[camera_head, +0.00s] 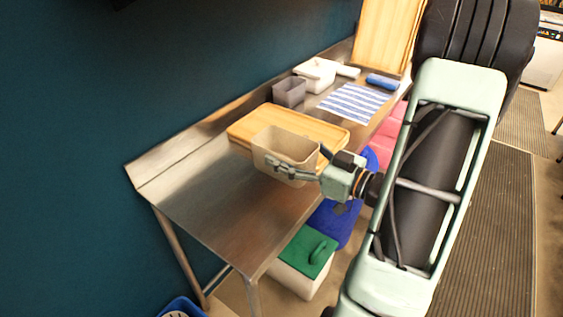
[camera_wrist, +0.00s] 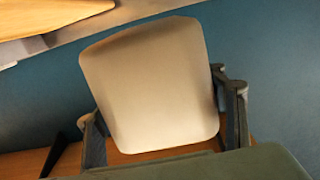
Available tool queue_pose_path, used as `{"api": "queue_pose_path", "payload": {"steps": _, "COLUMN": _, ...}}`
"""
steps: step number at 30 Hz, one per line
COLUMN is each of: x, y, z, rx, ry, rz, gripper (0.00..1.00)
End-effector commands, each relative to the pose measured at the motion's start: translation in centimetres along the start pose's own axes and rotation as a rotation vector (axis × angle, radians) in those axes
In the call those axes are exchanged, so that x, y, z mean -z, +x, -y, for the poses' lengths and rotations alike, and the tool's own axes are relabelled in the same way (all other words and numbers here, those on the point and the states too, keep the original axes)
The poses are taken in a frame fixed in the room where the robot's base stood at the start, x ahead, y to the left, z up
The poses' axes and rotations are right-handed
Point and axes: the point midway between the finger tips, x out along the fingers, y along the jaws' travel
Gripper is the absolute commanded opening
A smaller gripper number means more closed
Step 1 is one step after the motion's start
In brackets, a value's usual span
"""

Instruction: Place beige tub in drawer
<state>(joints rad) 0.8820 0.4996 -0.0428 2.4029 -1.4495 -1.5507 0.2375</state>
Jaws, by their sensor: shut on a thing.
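The beige tub (camera_head: 286,146) is an open-topped box in the head view, at the near edge of a wooden board on the steel table. My gripper (camera_head: 290,170) is shut on the tub, with a finger along its near side. In the wrist view the tub (camera_wrist: 152,85) fills the middle, tilted in the picture, with my gripper's fingers (camera_wrist: 165,125) on its left and right sides. I cannot tell whether the tub touches the board or hangs just above it. No drawer is clearly visible in either view.
The wooden board (camera_head: 325,128) lies on the steel table (camera_head: 220,200). A grey tub (camera_head: 289,92), white container (camera_head: 316,73), striped cloth (camera_head: 353,103) and blue item (camera_head: 382,81) stand farther back. A green-lidded bin (camera_head: 306,252) is below. The table's front left is clear.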

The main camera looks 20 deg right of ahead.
Motion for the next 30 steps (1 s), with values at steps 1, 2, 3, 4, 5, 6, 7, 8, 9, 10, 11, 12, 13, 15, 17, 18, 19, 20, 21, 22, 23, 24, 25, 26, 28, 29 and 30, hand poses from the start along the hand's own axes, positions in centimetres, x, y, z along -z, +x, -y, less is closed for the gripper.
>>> {"api": "queue_pose_path", "payload": {"steps": 1, "x": -0.6, "y": 1.2, "z": -0.6, "rx": 0.005, "ry": 0.001, "rz": -0.002, "gripper": 0.18}}
{"api": "queue_pose_path", "payload": {"steps": 2, "x": -1.1, "y": 1.6, "z": -0.9, "rx": 0.004, "ry": 0.003, "rz": -0.001, "gripper": 0.18}}
{"api": "queue_pose_path", "payload": {"steps": 3, "x": -1.9, "y": 2.0, "z": -1.2, "rx": 0.002, "ry": 0.004, "rz": 0.000, "gripper": 0.18}}
{"api": "queue_pose_path", "payload": {"steps": 4, "x": -2.4, "y": 2.3, "z": -1.4, "rx": 0.001, "ry": 0.005, "rz": 0.000, "gripper": 0.18}}
{"api": "queue_pose_path", "payload": {"steps": 5, "x": -2.9, "y": 2.7, "z": -1.6, "rx": 0.002, "ry": 0.004, "rz": 0.000, "gripper": 0.18}}
{"api": "queue_pose_path", "payload": {"steps": 6, "x": -3.4, "y": 3.1, "z": -1.9, "rx": 0.003, "ry": 0.003, "rz": -0.001, "gripper": 0.18}}
{"api": "queue_pose_path", "payload": {"steps": 7, "x": -3.9, "y": 3.4, "z": -2.1, "rx": 0.003, "ry": 0.004, "rz": -0.001, "gripper": 0.18}}
{"api": "queue_pose_path", "payload": {"steps": 8, "x": -4.2, "y": 3.7, "z": -2.3, "rx": 0.002, "ry": 0.002, "rz": -0.001, "gripper": 0.18}}
{"api": "queue_pose_path", "payload": {"steps": 9, "x": -4.7, "y": 4.0, "z": -2.5, "rx": 0.001, "ry": 0.003, "rz": -0.001, "gripper": 0.18}}
{"api": "queue_pose_path", "payload": {"steps": 10, "x": -5.0, "y": 4.2, "z": -2.7, "rx": 0.001, "ry": 0.001, "rz": -0.001, "gripper": 0.18}}
{"api": "queue_pose_path", "payload": {"steps": 11, "x": -5.2, "y": 4.4, "z": -2.8, "rx": 0.001, "ry": 0.000, "rz": -0.001, "gripper": 0.18}}
{"api": "queue_pose_path", "payload": {"steps": 12, "x": -5.5, "y": 4.6, "z": -3.0, "rx": 0.001, "ry": 0.000, "rz": -0.001, "gripper": 0.18}}
{"api": "queue_pose_path", "payload": {"steps": 13, "x": -5.6, "y": 4.7, "z": -3.0, "rx": 0.000, "ry": 0.000, "rz": -0.001, "gripper": 0.18}}
{"api": "queue_pose_path", "payload": {"steps": 15, "x": -5.8, "y": 4.9, "z": -3.2, "rx": 0.000, "ry": -0.001, "rz": -0.001, "gripper": 0.18}}
{"api": "queue_pose_path", "payload": {"steps": 17, "x": -6.2, "y": 5.1, "z": -3.3, "rx": 0.000, "ry": 0.000, "rz": -0.001, "gripper": 0.18}}
{"api": "queue_pose_path", "payload": {"steps": 18, "x": -6.6, "y": 5.4, "z": -3.4, "rx": 0.001, "ry": 0.001, "rz": -0.001, "gripper": 0.18}}
{"api": "queue_pose_path", "payload": {"steps": 19, "x": -6.9, "y": 5.5, "z": -3.5, "rx": 0.001, "ry": 0.002, "rz": 0.000, "gripper": 0.18}}
{"api": "queue_pose_path", "payload": {"steps": 20, "x": -7.4, "y": 5.4, "z": -3.5, "rx": 0.000, "ry": 0.003, "rz": 0.000, "gripper": 0.18}}
{"api": "queue_pose_path", "payload": {"steps": 21, "x": -8.0, "y": 5.4, "z": -3.4, "rx": 0.000, "ry": 0.003, "rz": 0.000, "gripper": 0.18}}
{"api": "queue_pose_path", "payload": {"steps": 22, "x": -8.3, "y": 5.4, "z": -3.5, "rx": 0.000, "ry": 0.002, "rz": -0.001, "gripper": 0.18}}
{"api": "queue_pose_path", "payload": {"steps": 23, "x": -8.7, "y": 5.4, "z": -3.5, "rx": 0.000, "ry": 0.003, "rz": -0.001, "gripper": 0.18}}
{"api": "queue_pose_path", "payload": {"steps": 24, "x": -9.0, "y": 5.4, "z": -3.5, "rx": 0.000, "ry": 0.002, "rz": -0.001, "gripper": 0.18}}
{"api": "queue_pose_path", "payload": {"steps": 25, "x": -9.2, "y": 5.4, "z": -3.5, "rx": 0.000, "ry": 0.000, "rz": -0.001, "gripper": 0.18}}
{"api": "queue_pose_path", "payload": {"steps": 26, "x": -9.3, "y": 5.4, "z": -3.5, "rx": 0.000, "ry": -0.001, "rz": -0.001, "gripper": 0.18}}
{"api": "queue_pose_path", "payload": {"steps": 28, "x": -9.5, "y": 5.4, "z": -3.5, "rx": 0.000, "ry": -0.002, "rz": -0.001, "gripper": 0.18}}
{"api": "queue_pose_path", "payload": {"steps": 29, "x": -9.5, "y": 5.4, "z": -3.5, "rx": 0.000, "ry": -0.002, "rz": -0.001, "gripper": 0.18}}
{"api": "queue_pose_path", "payload": {"steps": 30, "x": -9.5, "y": 5.4, "z": -3.5, "rx": 0.000, "ry": -0.002, "rz": -0.001, "gripper": 0.18}}
